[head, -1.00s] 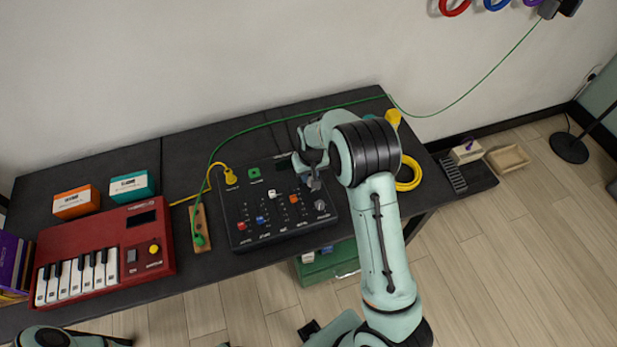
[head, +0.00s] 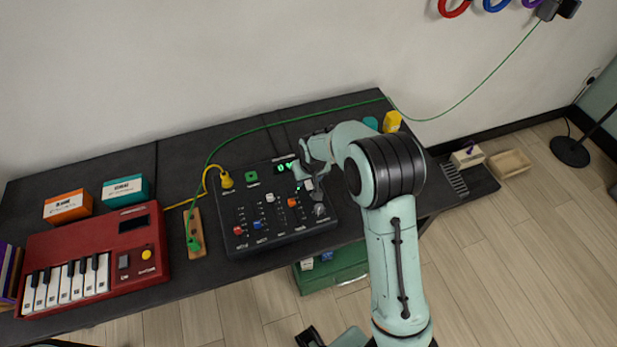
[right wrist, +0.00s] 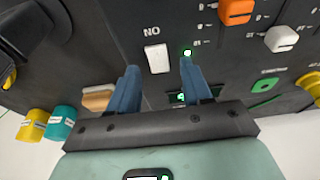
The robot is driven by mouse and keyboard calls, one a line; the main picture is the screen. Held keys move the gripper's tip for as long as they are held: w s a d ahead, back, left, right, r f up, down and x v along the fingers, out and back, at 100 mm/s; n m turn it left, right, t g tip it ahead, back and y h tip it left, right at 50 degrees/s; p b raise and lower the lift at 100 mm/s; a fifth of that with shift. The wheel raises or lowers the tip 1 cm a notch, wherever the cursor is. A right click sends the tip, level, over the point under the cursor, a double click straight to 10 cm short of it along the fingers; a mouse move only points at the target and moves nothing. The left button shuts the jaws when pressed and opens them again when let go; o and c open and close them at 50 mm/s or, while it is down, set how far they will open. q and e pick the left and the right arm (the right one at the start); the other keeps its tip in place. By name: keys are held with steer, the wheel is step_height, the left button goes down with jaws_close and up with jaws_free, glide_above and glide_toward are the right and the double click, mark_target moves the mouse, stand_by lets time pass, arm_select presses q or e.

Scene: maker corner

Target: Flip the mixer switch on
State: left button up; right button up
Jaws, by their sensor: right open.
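The black mixer (head: 262,234) lies on the dark table with faders, a knob and cables plugged in. Its small display (head: 283,167) glows green. The white mixer switch (right wrist: 157,58) sits by the "ON" marking in the right wrist view, with a lit green light (right wrist: 187,53) beside it. My right gripper (right wrist: 160,68) is open and empty, its blue-grey fingertips on either side near the switch; I cannot tell whether they touch it. In the head view the right gripper (head: 309,177) is over the mixer's upper right, partly covering it. My left gripper is out of view.
A red keyboard (head: 95,255) and orange (head: 68,205) and teal (head: 125,190) boxes stand left. A wooden strip (head: 195,225) lies beside the mixer. A green cable (head: 262,126) crosses behind it. Yellow (right wrist: 33,125) and teal (right wrist: 60,125) cylinders stand nearby.

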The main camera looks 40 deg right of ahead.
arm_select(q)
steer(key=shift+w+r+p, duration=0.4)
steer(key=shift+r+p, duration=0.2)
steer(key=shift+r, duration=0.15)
arm_select(e)
steer(key=v, duration=1.3)
steer(key=shift+r, duration=0.15)
steer(key=shift+s, duration=0.15)
